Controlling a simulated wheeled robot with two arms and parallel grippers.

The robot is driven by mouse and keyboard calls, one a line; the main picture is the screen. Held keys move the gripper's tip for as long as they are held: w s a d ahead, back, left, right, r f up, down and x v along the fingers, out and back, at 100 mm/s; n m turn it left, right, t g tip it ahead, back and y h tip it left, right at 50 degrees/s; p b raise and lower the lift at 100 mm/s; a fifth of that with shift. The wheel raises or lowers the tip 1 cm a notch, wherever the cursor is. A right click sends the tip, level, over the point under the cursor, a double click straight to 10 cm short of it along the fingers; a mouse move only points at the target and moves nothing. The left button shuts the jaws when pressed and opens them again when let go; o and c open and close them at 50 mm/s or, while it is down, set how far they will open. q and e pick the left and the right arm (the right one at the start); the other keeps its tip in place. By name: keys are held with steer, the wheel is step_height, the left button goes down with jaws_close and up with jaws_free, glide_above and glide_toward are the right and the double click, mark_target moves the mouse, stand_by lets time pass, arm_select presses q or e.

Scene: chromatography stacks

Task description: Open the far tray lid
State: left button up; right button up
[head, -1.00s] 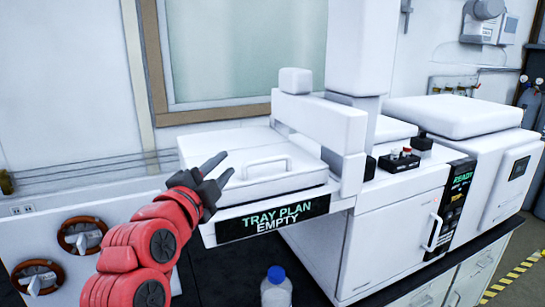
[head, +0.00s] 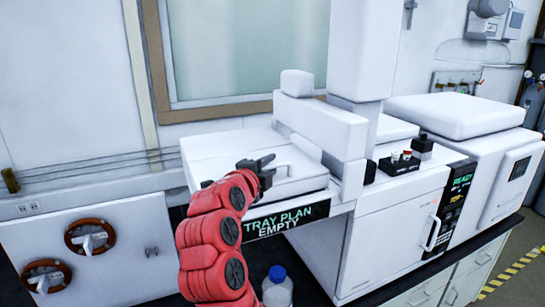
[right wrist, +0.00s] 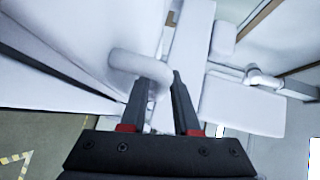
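The white tray lid (head: 225,148) lies closed on the tray housing at the left of the white instrument. Its white handle (head: 284,165) is partly hidden by my right gripper (head: 264,165) in the head view. In the right wrist view my right gripper (right wrist: 160,80) has its two dark fingers apart, with the curved handle (right wrist: 135,64) at the fingertips. One end of the handle shows between them; I cannot tell whether they touch it. My left gripper is not in view.
A sign (head: 287,220) below the lid reads "TRAY PLAN EMPTY". A white arm block (head: 318,125) and column (head: 358,50) stand right of the lid. A blue-capped bottle (head: 277,290) stands on the dark bench below. Round brown-rimmed knobs (head: 90,237) are at left.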

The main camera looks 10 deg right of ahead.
steer(key=shift+x, duration=1.2)
jaws_close()
stand_by(0.6)
